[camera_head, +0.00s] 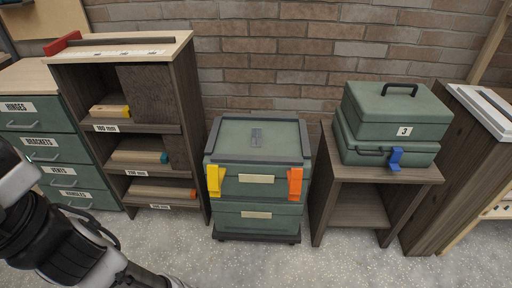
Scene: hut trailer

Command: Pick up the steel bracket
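My arm shows at the lower left, well apart from the chest. My gripper is out of the picture.
A wooden shelf unit (186,95) stands left of the chest, beside labelled green drawers (35,127). The speckled floor (330,265) in front is clear.

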